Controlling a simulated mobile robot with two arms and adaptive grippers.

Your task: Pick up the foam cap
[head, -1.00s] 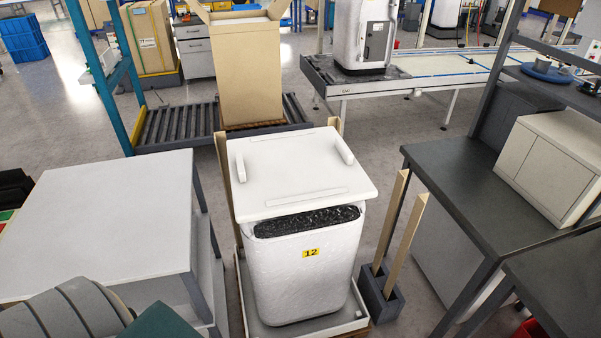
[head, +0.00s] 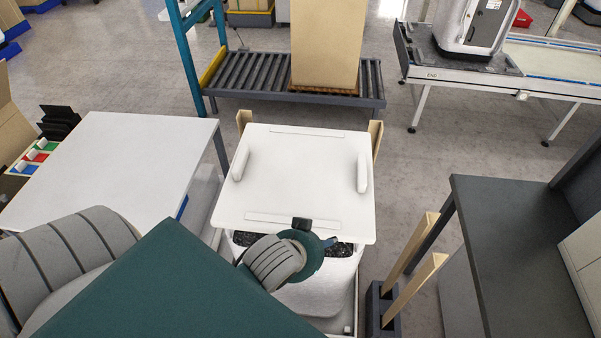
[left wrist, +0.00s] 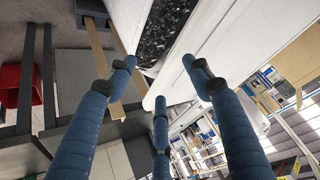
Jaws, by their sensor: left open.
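The foam cap (head: 300,180) is a white square lid with raised pads. It lies on top of the white foam-wrapped unit (head: 318,290), with a dark textured gap under its front edge. In the head view my left gripper (head: 308,245) is at the cap's front edge, and its fingers are mostly hidden. In the left wrist view the left gripper (left wrist: 159,75) has its blue fingers spread, with nothing between them. The cap's edge (left wrist: 215,30) and the dark gap (left wrist: 165,30) lie just beyond the fingertips. My right gripper is not in view.
A white table (head: 115,165) stands at the left and a dark workbench (head: 510,240) at the right. Wooden posts (head: 410,260) rise beside the unit's front right. Behind are a roller conveyor (head: 265,90) with a tall cardboard box (head: 327,40).

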